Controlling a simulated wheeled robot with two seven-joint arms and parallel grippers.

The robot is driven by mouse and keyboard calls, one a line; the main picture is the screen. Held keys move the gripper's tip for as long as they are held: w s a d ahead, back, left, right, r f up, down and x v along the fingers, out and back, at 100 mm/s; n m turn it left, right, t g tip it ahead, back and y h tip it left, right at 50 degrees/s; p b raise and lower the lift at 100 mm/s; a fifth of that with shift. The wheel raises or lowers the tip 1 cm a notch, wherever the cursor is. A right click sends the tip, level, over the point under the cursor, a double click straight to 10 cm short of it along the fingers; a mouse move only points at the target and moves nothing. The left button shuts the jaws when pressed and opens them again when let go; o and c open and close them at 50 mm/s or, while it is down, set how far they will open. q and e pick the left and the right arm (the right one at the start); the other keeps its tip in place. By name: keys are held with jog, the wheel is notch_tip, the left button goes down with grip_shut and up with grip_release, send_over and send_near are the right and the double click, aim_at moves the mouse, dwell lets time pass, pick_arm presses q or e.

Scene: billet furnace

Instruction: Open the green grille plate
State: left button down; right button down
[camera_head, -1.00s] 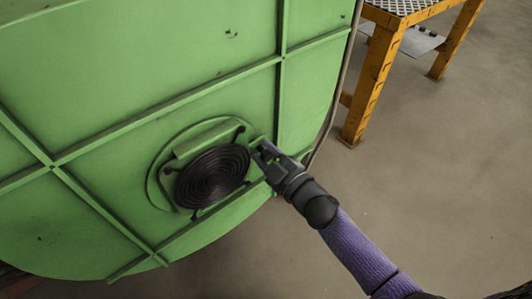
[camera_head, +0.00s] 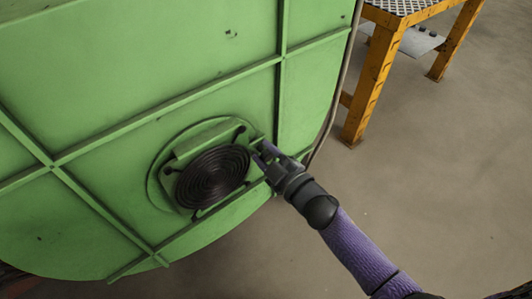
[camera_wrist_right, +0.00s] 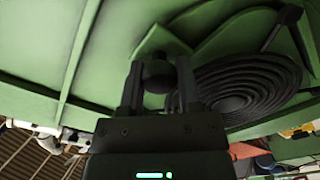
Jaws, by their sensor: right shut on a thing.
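The green grille plate (camera_head: 188,153) sits low on the curved green furnace wall. It carries a round black grille (camera_head: 212,176) of concentric rings, which also shows in the right wrist view (camera_wrist_right: 250,92). My right gripper (camera_head: 261,153) is at the plate's right edge, beside the grille. In the right wrist view its two fingers (camera_wrist_right: 158,88) stand on either side of a dark round knob (camera_wrist_right: 158,74) at the plate's edge and are shut on it. The fingers partly hide the knob. My left gripper is not in view.
The green furnace wall (camera_head: 120,75) with raised ribs fills the left. A grey pipe (camera_head: 345,75) runs down its right edge. A yellow metal stand (camera_head: 371,80) with a patterned top is at the upper right. The grey floor (camera_head: 440,160) to the right is clear.

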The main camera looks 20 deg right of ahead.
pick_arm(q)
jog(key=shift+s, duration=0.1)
pick_arm(e)
jog(key=shift+d, duration=0.1)
